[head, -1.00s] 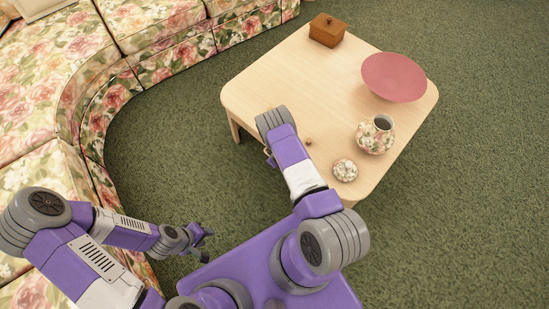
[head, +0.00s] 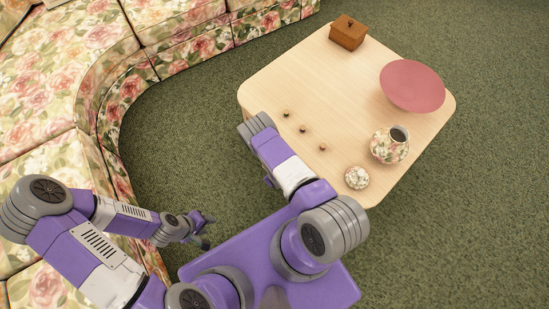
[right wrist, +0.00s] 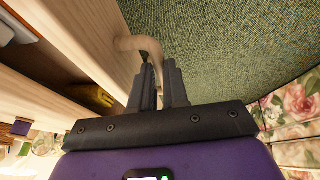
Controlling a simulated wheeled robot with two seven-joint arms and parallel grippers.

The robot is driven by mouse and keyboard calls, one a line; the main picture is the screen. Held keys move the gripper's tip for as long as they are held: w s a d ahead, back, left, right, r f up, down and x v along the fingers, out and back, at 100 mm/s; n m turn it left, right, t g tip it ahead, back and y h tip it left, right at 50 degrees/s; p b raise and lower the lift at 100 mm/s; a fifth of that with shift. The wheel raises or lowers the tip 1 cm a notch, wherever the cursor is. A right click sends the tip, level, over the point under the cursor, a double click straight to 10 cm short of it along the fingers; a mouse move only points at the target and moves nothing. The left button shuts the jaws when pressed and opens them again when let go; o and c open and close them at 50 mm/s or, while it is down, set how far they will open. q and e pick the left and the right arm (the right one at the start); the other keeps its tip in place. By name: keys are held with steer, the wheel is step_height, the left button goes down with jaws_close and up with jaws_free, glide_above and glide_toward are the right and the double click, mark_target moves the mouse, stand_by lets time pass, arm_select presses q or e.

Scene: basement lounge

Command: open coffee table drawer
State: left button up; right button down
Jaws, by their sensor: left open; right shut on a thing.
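The pale wood coffee table (head: 330,85) stands ahead in the head view. In the right wrist view, the drawer front (right wrist: 85,45) carries a curved wooden handle (right wrist: 140,43). A dark gap between the drawer front and the tabletop edge (right wrist: 35,102) shows a yellow thing (right wrist: 92,95) inside, so the drawer is partly open. My right gripper (right wrist: 161,75) is shut on the handle; the exact contact is partly hidden. In the head view the right arm hides the drawer. My left gripper (head: 207,231) is open and empty, low over the carpet, away from the table.
On the tabletop are a wooden box (head: 347,35), a pink bowl (head: 412,85), a floral pot (head: 388,146), a floral lidded piece (head: 356,177) and three small brown things, one nearest the lid (head: 322,147). A floral sofa (head: 85,60) curves along the left. Green carpet lies between.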

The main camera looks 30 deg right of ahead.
arm_select(q)
steer(key=shift+s+a+r, duration=0.1)
steer(key=shift+s+a, duration=0.15)
steer(key=shift+s, duration=0.25)
arm_select(e)
steer(key=s+a, duration=0.2)
steer(key=a, duration=0.7)
steer(key=shift+s+a, duration=0.1)
steer(key=c, duration=1.4)
jaws_free()
arm_select(q)
step_height(320, 180, up, 3)
steer(key=p, duration=0.3)
steer(key=shift+r, duration=0.1)
arm_select(e)
steer(key=v, duration=0.7)
steer(key=shift+s+r, duration=0.2)
steer(key=shift+r, duration=0.05)
